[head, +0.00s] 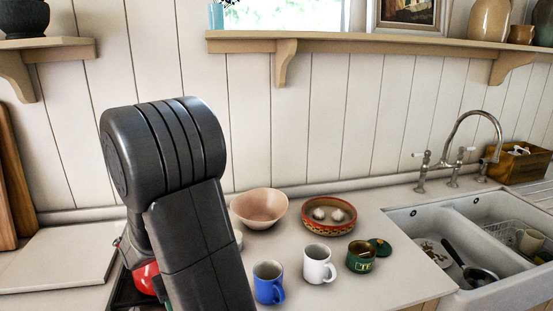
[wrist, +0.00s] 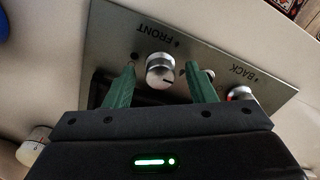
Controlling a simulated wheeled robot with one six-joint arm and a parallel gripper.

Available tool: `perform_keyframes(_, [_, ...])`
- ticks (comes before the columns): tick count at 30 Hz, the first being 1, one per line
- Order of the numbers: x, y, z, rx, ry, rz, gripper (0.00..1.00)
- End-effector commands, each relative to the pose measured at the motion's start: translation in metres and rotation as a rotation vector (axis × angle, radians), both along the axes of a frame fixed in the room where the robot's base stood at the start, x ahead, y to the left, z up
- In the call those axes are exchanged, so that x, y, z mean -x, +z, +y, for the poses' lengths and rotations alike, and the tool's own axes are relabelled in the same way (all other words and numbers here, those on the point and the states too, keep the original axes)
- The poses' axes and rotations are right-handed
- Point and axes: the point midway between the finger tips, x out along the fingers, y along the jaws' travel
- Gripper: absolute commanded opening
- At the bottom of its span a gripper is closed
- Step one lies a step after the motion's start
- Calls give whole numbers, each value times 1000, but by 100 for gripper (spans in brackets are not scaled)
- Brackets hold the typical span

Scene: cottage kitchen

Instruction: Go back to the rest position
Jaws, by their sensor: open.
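In the wrist view my gripper (wrist: 161,72) is open, with its two green fingers apart. A silver knob (wrist: 163,67) on a grey metal panel (wrist: 205,48) shows between the fingertips, one finger on each side. I cannot tell whether either finger touches it. The panel reads FRONT and BACK upside down. A second knob (wrist: 240,93) is partly hidden by the gripper body. In the head view my arm stands large at the left and hides the gripper and most of the panel.
On the counter stand a blue mug (head: 268,283), a white mug (head: 318,264), a green pot (head: 361,257), a pink bowl (head: 259,207) and a patterned bowl (head: 328,227). A red thing (head: 145,277) shows beside my arm. The sink (head: 480,225) is right; a shelf (head: 400,43) runs above.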

Motion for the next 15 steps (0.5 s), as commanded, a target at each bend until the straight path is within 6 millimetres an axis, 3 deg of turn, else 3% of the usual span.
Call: perform_keyframes(15, [0,0,1,-1,-170,-1,50])
